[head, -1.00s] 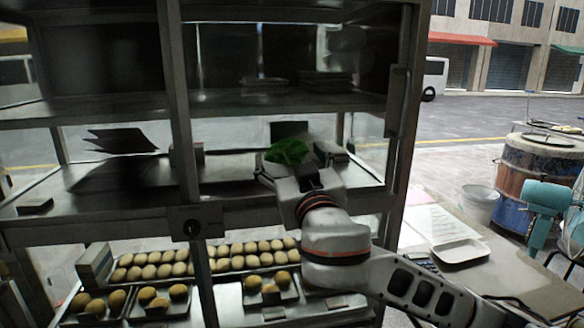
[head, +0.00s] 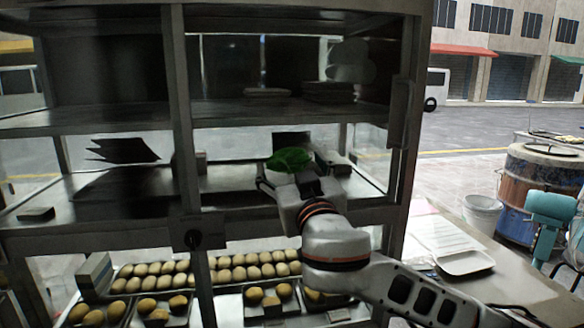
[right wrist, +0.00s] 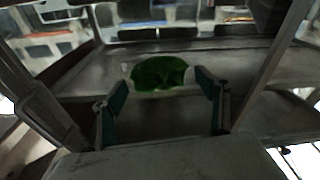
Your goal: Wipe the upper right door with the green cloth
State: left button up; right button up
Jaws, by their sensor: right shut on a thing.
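The glass-fronted cabinet stands ahead in the head view. Its upper right door (head: 270,85) has a dark metal frame and a vertical handle (head: 402,112) on its right side. My right gripper (head: 291,174) is in front of the lower part of this right side, level with the middle shelf. It is shut on the bunched green cloth (head: 288,160). In the right wrist view the cloth (right wrist: 160,72) lies between and just beyond the fingertips. I cannot tell whether it touches the glass. My left gripper is not in view.
Trays of buns (head: 250,266) fill the lower shelf. A table (head: 500,285) with papers (head: 440,232) and a white tray (head: 465,262) stands at the right. Behind it are a bucket (head: 482,212) and a barrel (head: 530,185). A post (head: 183,120) divides the cabinet front.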

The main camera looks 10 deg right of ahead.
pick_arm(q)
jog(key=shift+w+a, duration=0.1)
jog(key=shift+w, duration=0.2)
pick_arm(e)
jog(key=shift+w, duration=0.75)
